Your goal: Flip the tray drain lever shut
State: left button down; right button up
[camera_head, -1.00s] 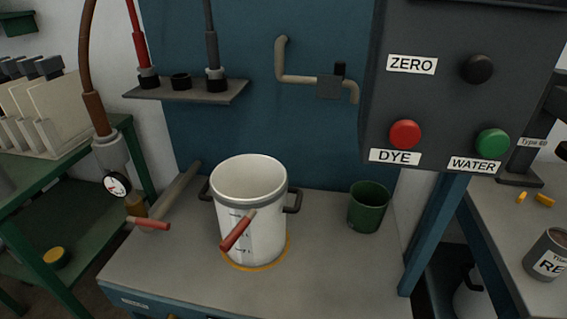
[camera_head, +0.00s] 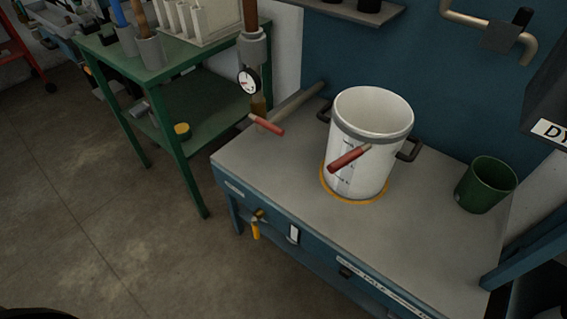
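A small brass valve with a yellow lever (camera_head: 256,229) hangs at the front face of the blue-edged bench (camera_head: 290,160), below its left part. The yellow lever points downward. A red-handled lever (camera_head: 268,126) sticks out over the bench's back left corner, by a pipe. A second red handle (camera_head: 348,158) stands out in front of the white pot (camera_head: 372,115). No readable label shows which of these is the tray drain lever. Neither of my grippers is in view.
The pot stands inside an orange ring on the bench. A green cup (camera_head: 486,184) is at the bench's right. A pressure gauge (camera_head: 248,80) hangs left of the pot. A green shelf table (camera_head: 150,60) stands at left. The floor (camera_head: 110,240) in front is clear.

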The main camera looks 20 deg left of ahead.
aim_at(254, 225)
jog(key=j+u, duration=0.1)
jog(key=u, duration=0.25)
jog(key=j+u, duration=0.1)
jog(key=u, duration=0.3)
